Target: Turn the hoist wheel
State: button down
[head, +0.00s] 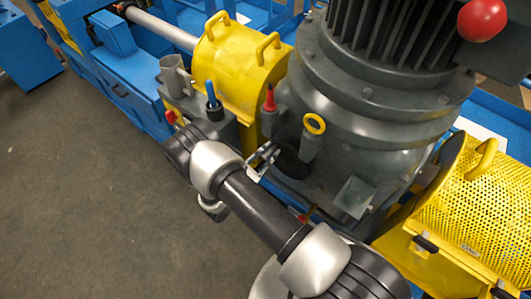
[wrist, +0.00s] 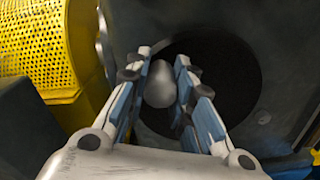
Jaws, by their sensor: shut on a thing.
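A dark round wheel (wrist: 225,85) stands against a dark grey face in the wrist view, partly behind my gripper (wrist: 163,62). In the head view a dark disc (head: 291,162), which looks like the same wheel, shows edge-on at the lower side of the grey machine housing. A light grey rounded knob (wrist: 160,88) sits between my two fingers in front of the wheel. My gripper is shut on this knob. In the head view my gripper (head: 265,156) reaches the disc's left side; the knob is too small to make out there.
The large grey motor (head: 385,110) rises above the disc. Yellow guards stand on both sides, one solid (head: 232,58) and one perforated (head: 490,200). A red-tipped peg (head: 269,98) and a yellow ring handle (head: 314,125) stick out close by. Open floor (head: 80,200) lies to the left.

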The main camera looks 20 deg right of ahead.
jog(key=shift+s+d, duration=0.1)
jog(key=c, duration=1.4)
grip_release()
jog(key=shift+o, duration=0.2)
jog(key=v, duration=1.2)
jog(key=shift+r, duration=0.15)
